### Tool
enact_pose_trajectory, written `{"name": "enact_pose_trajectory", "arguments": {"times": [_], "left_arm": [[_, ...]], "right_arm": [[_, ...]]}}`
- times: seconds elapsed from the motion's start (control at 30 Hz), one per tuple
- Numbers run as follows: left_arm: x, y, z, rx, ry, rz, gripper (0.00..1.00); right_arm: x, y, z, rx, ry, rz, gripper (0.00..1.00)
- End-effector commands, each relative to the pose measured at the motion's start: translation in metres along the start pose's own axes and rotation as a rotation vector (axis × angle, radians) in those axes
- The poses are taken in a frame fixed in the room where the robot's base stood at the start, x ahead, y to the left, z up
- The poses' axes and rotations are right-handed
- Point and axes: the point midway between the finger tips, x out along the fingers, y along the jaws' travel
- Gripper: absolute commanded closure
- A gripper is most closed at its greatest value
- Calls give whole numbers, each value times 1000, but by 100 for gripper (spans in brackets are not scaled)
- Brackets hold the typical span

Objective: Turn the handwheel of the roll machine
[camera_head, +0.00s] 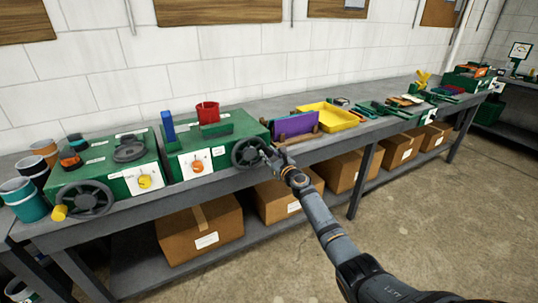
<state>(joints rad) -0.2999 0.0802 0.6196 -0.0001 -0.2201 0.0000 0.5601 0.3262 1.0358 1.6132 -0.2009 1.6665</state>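Two green machines with handwheels stand on the grey workbench. The right machine (215,150) has an orange knob on a white plate and a dark spoked handwheel (248,153) at its front right. The left machine (108,166) has a yellow knob, a second grey handwheel (84,199) with a yellow grip, and a round dark part on top. Labels are too small to read, so I cannot tell which is the roll machine. My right gripper (273,158) is at the right rim of the right machine's handwheel; contact and finger opening are unclear. My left gripper is not in view.
A purple panel in a wooden stand (295,126) is close behind my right gripper. A yellow tray (328,117) and green tools lie further right. Cups (22,199) stand at the left end. Cardboard boxes (200,228) fill the lower shelf. The floor at right is clear.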

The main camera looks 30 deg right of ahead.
Motion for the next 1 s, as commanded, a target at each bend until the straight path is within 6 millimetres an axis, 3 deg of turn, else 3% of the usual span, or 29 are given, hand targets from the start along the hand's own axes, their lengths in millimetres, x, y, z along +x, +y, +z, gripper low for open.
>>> {"name": "enact_pose_trajectory", "arguments": {"times": [0.1,0.47,1.0], "left_arm": [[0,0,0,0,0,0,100],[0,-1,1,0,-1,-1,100],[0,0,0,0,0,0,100]], "right_arm": [[0,1,-2,2,2,1,59],[-5,0,-2,-2,2,1,59],[-97,0,-3,-8,4,2,59]]}}
